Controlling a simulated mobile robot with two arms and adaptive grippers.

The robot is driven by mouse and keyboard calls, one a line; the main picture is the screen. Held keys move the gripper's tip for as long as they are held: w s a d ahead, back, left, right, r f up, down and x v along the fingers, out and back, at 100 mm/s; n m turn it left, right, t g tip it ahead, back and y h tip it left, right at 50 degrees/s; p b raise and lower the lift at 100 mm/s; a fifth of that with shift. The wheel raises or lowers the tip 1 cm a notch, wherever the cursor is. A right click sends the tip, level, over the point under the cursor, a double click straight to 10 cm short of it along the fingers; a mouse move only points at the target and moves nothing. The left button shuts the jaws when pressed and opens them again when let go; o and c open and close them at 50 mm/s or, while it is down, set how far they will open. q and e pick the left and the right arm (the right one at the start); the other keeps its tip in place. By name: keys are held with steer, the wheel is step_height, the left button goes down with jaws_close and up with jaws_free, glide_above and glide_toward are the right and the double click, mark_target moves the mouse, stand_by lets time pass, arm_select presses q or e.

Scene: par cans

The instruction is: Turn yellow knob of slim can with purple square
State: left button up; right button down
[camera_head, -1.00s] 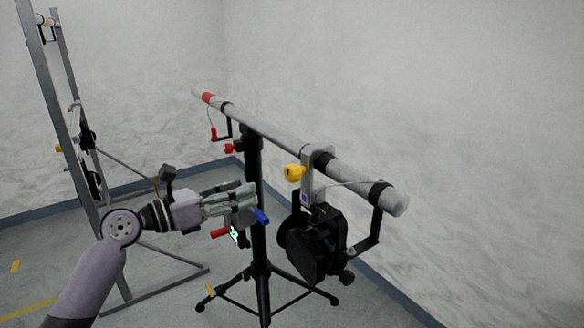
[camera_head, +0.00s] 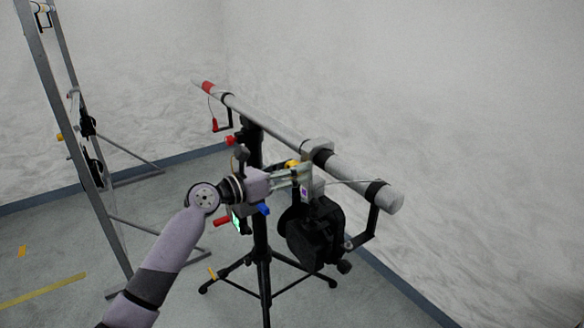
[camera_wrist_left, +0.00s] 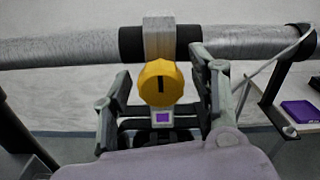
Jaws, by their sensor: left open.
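The slim black can (camera_head: 314,232) hangs from the grey bar under a clamp with a small purple square (camera_head: 305,191). My left gripper (camera_wrist_left: 163,88) is open, one finger on each side of the knob, with a gap on both sides. My right gripper is in neither view.
The grey bar (camera_head: 270,125) runs on a black tripod (camera_head: 262,265). A red knob (camera_head: 230,139), a red handle (camera_head: 222,221) and a blue handle (camera_head: 262,209) are near the post. A metal frame (camera_head: 70,130) stands at left. A purple patch (camera_wrist_left: 300,111) shows at the wrist view's right.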

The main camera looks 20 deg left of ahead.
arm_select(q)
steer(key=shift+c, duration=0.5)
steer(key=c, duration=1.1)
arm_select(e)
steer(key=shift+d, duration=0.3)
arm_select(q)
steer(key=shift+m, duration=0.3)
